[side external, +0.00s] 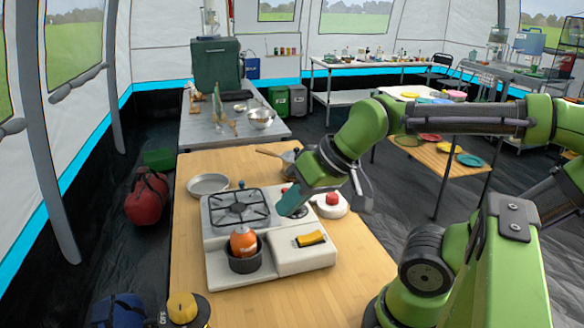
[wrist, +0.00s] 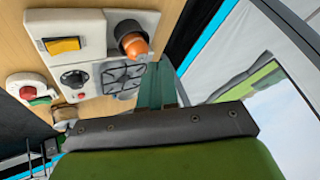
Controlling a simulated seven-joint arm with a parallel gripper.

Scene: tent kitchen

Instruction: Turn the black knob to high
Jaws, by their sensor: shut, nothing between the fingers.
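The black knob (wrist: 74,79) is round and sits on the white panel of the camping stove (wrist: 97,30), beside the burner grate, in the wrist view. In the side external view the stove (side external: 222,268) stands on the wooden table, and my gripper mostly hides the knob. My gripper (side external: 292,207) has teal fingers that are together and empty, above the stove between the grate and the red button. In the wrist view the fingers (wrist: 160,80) point past the grate, apart from the knob.
An orange canister (side external: 243,241) stands in a dark pot (side external: 246,262) at the stove's front. A yellow switch (side external: 310,239) is on the stove's right part. A red button (side external: 332,198) on a white base and a pan (side external: 208,184) are nearby. A yellow dial (side external: 182,308) sits at the front left.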

